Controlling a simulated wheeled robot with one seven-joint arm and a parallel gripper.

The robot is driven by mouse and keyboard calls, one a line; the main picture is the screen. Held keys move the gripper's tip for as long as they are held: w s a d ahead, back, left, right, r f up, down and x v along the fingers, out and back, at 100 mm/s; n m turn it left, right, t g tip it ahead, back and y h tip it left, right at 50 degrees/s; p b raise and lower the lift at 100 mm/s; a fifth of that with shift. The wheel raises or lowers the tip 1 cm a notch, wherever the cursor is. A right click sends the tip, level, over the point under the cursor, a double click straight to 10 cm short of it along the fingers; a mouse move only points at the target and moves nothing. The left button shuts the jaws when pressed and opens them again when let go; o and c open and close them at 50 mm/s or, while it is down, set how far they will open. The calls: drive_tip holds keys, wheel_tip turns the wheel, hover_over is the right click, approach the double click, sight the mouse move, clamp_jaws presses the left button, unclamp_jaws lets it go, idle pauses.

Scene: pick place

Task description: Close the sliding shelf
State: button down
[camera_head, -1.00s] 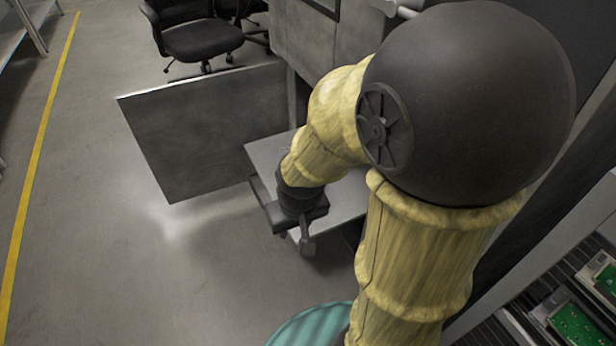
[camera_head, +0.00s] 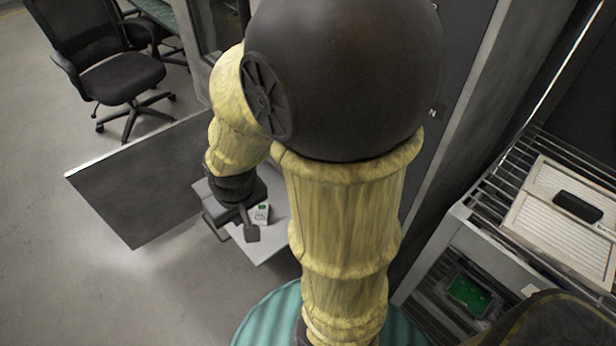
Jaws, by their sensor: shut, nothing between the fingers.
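The sliding shelf (camera_head: 272,243) is a light grey flat panel that sticks out of a grey cabinet, low at picture centre. A small white and green device (camera_head: 262,213) lies on it. My gripper (camera_head: 251,233) is shut and empty. It points down at the shelf's front-left part, beside the device. I cannot tell whether it touches the shelf. My arm hides the shelf's right and back parts and much of the cabinet.
An open dark grey door panel (camera_head: 140,190) stands left of the shelf. A black office chair (camera_head: 115,75) is behind it. On the right is a metal rack (camera_head: 455,222) with a white slatted box (camera_head: 560,215) and a green circuit board (camera_head: 468,291). The floor at front left is clear.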

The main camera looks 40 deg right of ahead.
drive_tip(key=w+p+v, duration=0.2)
drive_tip(key=p+v, duration=0.9)
drive_tip(key=v, duration=0.1)
drive_tip(key=w+r+p+v, duration=0.1)
drive_tip(key=w+p+v, duration=0.2)
drive_tip(key=p+v, duration=0.9)
drive_tip(key=w+r+p+v, duration=0.1)
drive_tip(key=w+p+v, duration=0.2)
drive_tip(key=p+v, duration=0.9)
drive_tip(key=shift+r, duration=0.2)
drive_tip(key=shift+f, duration=0.1)
drive_tip(key=shift+w, duration=0.1)
